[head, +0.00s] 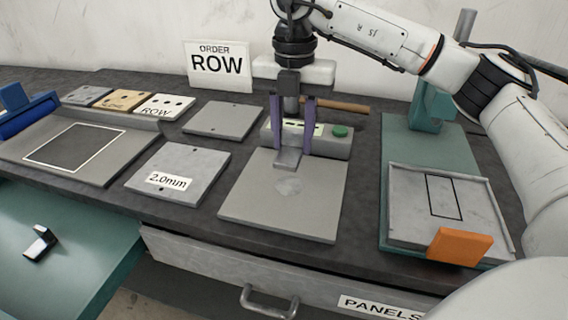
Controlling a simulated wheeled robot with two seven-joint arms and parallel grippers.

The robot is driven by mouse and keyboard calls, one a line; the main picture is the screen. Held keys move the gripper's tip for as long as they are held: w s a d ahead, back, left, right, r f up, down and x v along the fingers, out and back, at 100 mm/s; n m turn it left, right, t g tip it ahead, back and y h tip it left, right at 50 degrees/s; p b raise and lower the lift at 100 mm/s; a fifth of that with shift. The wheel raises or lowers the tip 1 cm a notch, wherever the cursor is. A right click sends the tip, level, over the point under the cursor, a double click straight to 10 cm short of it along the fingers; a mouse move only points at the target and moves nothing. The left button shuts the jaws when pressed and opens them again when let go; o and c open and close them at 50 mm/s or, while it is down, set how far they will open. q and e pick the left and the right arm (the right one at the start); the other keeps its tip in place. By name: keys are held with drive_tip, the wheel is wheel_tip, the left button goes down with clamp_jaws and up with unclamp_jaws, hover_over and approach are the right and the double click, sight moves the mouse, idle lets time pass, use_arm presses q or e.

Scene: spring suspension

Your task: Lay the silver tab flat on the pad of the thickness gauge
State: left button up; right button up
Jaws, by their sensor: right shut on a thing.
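My right gripper (292,128) comes down over the middle of the bench, with its two purple fingers shut on the silver tab (288,158). The tab's lower end shows below the fingertips, above the back part of a grey plate; whether it touches the plate I cannot tell. This plate (255,212) has a lighter round patch (289,186) near its middle, which looks like the pad. Behind it is a grey box (327,146) with a small display and a green button (340,131); together they look like the thickness gauge. The fingers partly hide the box. My left gripper is not in view.
Left of the plate lies a grey slab marked 2.0mm (190,189); another plain slab (222,120) lies behind it. At right, a tray (402,236) with a black outline has an orange block (459,246) at its front. A drawer (215,268) is below the bench edge.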

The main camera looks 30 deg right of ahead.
sight(293, 130)
drive_tip(key=shift+s+f, duration=0.15)
drive_tip(key=shift+f, duration=3.25)
drive_tip(key=o, duration=1.1)
drive_tip(key=shift+f, duration=0.1)
drive_tip(key=shift+o, duration=0.2)
wheel_tip(293, 130, up, 12)
drive_tip(key=shift+r, duration=0.2)
drive_tip(key=shift+f, duration=0.1)
